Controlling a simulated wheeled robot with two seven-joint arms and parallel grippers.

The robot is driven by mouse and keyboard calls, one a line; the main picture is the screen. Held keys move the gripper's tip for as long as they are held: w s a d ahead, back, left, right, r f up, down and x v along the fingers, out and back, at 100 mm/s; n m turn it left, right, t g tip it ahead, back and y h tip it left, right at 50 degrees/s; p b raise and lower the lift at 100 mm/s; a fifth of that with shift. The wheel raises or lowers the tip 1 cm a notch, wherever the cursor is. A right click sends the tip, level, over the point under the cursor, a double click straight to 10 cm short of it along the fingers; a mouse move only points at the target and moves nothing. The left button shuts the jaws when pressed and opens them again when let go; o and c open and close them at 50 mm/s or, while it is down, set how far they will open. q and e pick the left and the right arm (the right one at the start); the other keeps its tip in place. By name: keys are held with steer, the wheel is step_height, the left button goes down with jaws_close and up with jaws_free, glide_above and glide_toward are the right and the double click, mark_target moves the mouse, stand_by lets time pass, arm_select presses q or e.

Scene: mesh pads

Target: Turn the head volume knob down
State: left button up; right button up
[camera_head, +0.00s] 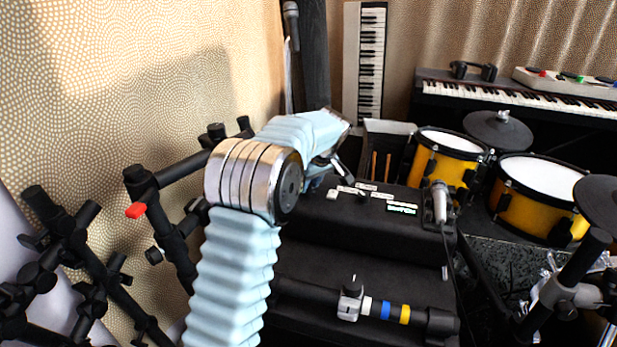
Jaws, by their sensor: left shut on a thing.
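A black amplifier head (325,222) stands in the middle, with small white labels (367,187) and a lit green display (402,208) on its top. My left gripper (322,182) reaches down to the left end of this labelled strip, with its arm coming up from the bottom. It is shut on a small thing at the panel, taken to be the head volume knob. The knob itself is hidden behind the gripper and wrist, so its setting cannot be seen. My right gripper is not in view.
A microphone (440,203) stands at the right end of the black box. Yellow drums (445,160) and cymbals (498,130) are at the right. Black rack tubes (165,225) stand close on the left. A bar with coloured bands (385,310) crosses in front.

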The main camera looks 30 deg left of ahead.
arm_select(q)
steer(key=n+p, duration=0.1)
steer(key=n+g+p, duration=0.1)
steer(key=n, duration=0.1)
steer(key=shift+w+r+n+p, duration=0.15)
steer(key=shift+r+n+p, duration=0.1)
steer(key=shift+n+p, duration=0.15)
steer(key=n+g+p, duration=0.1)
steer(key=n+p, duration=0.1)
steer(key=n+g+p, duration=0.1)
steer(key=n+p, duration=0.1)
steer(key=shift+w+n, duration=0.2)
steer(key=shift+n, duration=0.1)
steer(key=shift+n+g+p, duration=0.4)
steer(key=shift+n+p, duration=0.4)
steer(key=n, duration=0.1)
steer(key=n+g, duration=0.1)
steer(key=shift+w+a+f+n+h+p, duration=0.1)
steer(key=shift+w+f+n+h+p, duration=0.1)
steer(key=shift+n+h+p, duration=0.15)
steer(key=n+h, duration=0.1)
steer(key=n, duration=0.1)
steer(key=n+g, duration=0.1)
steer(key=n, duration=0.2)
steer(key=shift+a+n+h, duration=0.15)
steer(key=shift+n+h, duration=0.1)
steer(key=shift+h, duration=0.1)
steer(key=o, duration=1)
steer(key=shift+o, duration=0.2)
